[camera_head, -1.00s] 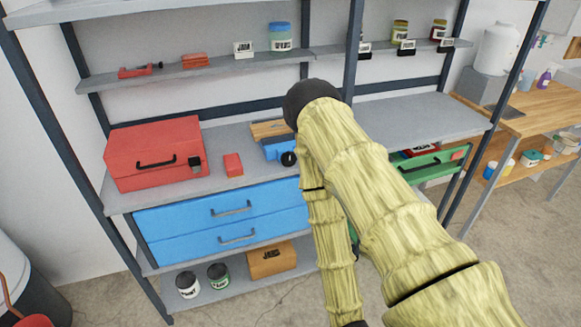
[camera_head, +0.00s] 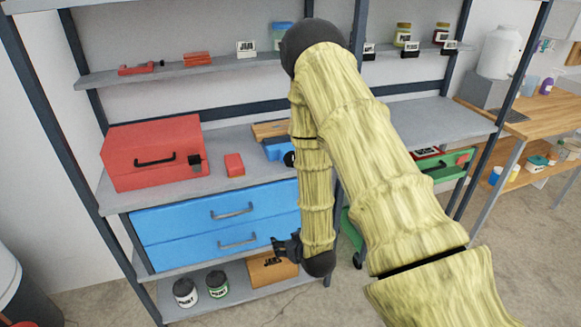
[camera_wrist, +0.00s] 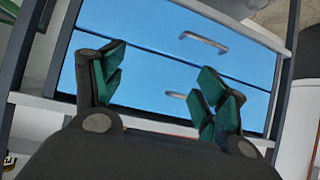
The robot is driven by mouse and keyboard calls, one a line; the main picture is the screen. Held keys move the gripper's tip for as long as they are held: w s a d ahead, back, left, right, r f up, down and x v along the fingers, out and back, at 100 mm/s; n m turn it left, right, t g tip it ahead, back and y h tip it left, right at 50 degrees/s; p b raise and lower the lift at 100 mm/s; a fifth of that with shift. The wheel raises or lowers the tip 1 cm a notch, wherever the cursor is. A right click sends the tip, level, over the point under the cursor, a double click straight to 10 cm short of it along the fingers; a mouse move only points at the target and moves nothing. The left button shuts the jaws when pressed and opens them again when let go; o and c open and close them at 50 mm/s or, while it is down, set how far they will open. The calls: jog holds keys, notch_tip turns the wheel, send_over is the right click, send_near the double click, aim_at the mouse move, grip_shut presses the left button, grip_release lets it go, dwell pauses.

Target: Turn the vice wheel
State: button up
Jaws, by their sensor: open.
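The blue vice (camera_head: 275,148) sits on the workbench shelf above the blue drawers, partly hidden behind my arm. Its dark round wheel (camera_head: 289,159) faces the front, just left of my arm. My gripper (camera_head: 283,246) is below and in front of the vice, beside the lower blue drawer. In the wrist view my gripper (camera_wrist: 165,82) is open and empty, its green-padded fingers apart in front of the blue drawers (camera_wrist: 165,45). The vice cannot be made out in the wrist view.
A red toolbox (camera_head: 153,152) and a small red box (camera_head: 234,164) stand left of the vice. Paint cans (camera_head: 186,292) and a brown box (camera_head: 265,272) are on the bottom shelf. A green drawer (camera_head: 446,172) is open at the right.

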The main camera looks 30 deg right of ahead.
jog(key=w+d+r+t+h+b, duration=0.1)
jog(key=w+d+r+t+b, duration=0.1)
jog(key=w+d+r+t, duration=0.35)
jog(key=m+t+h+b, duration=0.1)
jog(key=h, duration=0.1)
send_near(291, 158)
jog(key=d, duration=0.1)
jog(key=x, duration=0.3)
jog(key=p+x, duration=0.1)
jog(key=x, duration=0.3)
jog(key=f+p+x, duration=0.1)
jog(key=x, duration=0.2)
jog(key=shift+w, duration=0.4)
jog(key=c, duration=1)
